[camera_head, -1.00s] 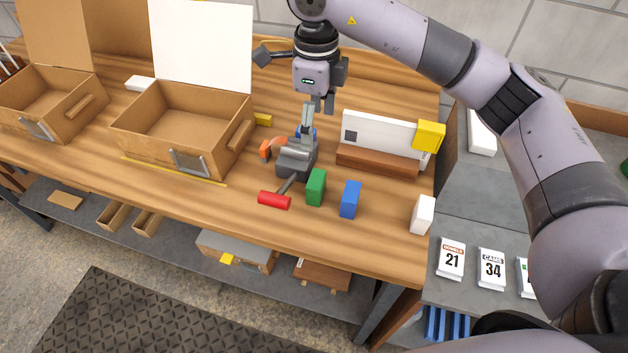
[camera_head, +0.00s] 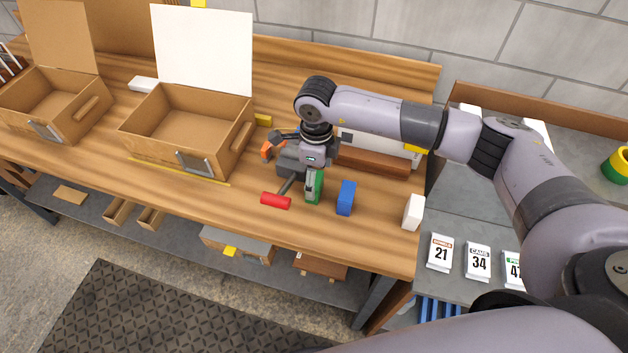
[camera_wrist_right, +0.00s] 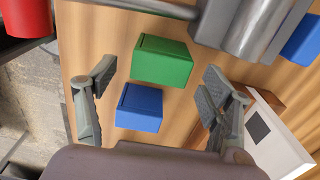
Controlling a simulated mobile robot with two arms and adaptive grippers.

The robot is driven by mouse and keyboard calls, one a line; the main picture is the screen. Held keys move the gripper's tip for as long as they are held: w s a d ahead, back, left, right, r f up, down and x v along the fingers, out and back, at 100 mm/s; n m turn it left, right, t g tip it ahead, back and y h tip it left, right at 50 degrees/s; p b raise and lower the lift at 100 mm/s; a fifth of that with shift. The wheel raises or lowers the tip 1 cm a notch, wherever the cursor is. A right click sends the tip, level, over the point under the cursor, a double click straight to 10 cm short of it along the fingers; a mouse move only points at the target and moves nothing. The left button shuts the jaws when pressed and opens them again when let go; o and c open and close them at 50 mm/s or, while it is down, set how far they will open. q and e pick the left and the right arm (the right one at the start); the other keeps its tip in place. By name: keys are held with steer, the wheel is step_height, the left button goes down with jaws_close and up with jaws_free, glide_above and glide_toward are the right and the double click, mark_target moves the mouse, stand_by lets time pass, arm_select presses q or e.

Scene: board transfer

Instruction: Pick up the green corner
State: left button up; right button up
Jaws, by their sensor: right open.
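The green corner, a small green block (camera_head: 317,198), stands upright on the wooden bench. In the right wrist view the green block (camera_wrist_right: 165,62) lies between and slightly past the fingertips. My right gripper (camera_head: 312,180) is open and points down just above the green block, partly hiding it. In the wrist view its two fingers (camera_wrist_right: 162,80) are spread, with nothing held. I cannot tell whether a finger touches the block. My left gripper is not in view.
A blue block (camera_head: 346,198) stands close to the right of the green one, also seen in the wrist view (camera_wrist_right: 140,107). A grey vise with a red handle (camera_head: 276,201) is close on the left. A white block (camera_head: 413,211) stands near the bench's right end.

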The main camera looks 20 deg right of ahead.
steer(key=shift+f, duration=1.05)
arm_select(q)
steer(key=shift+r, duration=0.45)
arm_select(e)
steer(key=c, duration=1)
steer(key=shift+r, duration=0.1)
steer(key=shift+c, duration=0.2)
